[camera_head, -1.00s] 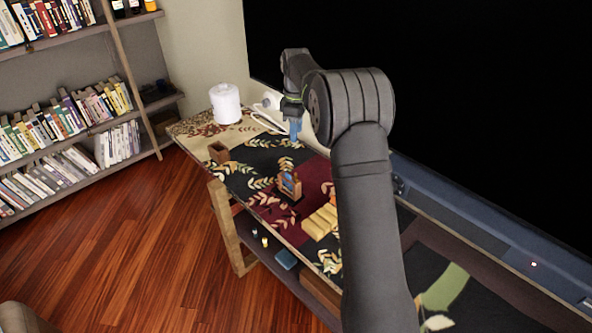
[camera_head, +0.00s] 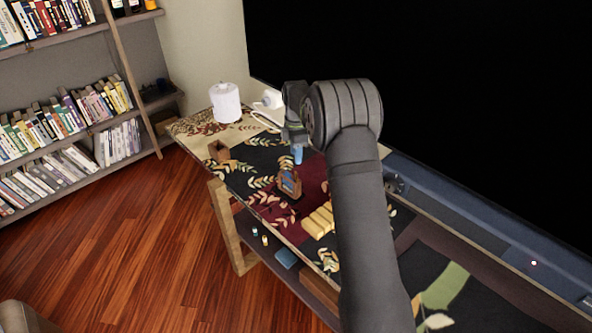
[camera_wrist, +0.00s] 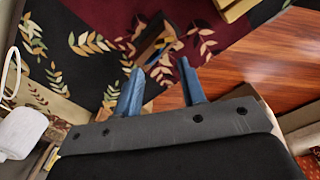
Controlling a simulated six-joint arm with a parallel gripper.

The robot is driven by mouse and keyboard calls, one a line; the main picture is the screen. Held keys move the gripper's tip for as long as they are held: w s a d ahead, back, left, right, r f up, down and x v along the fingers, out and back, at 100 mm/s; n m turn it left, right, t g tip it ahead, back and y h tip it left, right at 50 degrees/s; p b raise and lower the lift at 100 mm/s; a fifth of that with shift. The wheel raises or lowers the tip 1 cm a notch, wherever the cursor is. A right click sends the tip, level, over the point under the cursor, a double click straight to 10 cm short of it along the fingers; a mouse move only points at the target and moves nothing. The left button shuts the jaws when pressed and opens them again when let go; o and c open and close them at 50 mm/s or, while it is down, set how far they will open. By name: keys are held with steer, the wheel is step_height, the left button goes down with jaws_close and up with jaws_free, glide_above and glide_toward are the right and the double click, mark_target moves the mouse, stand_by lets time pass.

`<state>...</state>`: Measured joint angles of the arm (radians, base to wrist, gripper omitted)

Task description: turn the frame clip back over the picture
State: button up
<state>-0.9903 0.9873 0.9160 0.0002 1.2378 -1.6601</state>
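A small wooden picture frame (camera_head: 291,184) with a blue picture stands on the patterned table top, right of its middle. In the wrist view the frame (camera_wrist: 151,40) shows as a dark and tan shape just beyond my fingertips. The clip is too small to make out. My gripper (camera_head: 297,154) has blue fingers and hangs above and behind the frame, apart from it. In the wrist view my gripper's two fingers (camera_wrist: 160,67) are spread, with nothing between them.
Yellow blocks (camera_head: 319,221) lie right of the frame. An open wooden box (camera_head: 219,151) and a white roll (camera_head: 226,103) stand to the left. A white object (camera_head: 270,101) sits behind them. Bookshelves (camera_head: 60,115) stand at the far left. Bare patterned cloth lies between box and frame.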

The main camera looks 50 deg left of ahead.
mark_target(296, 173)
step_height(296, 173, down, 8)
steer(key=shift+c, duration=0.5)
jaws_close()
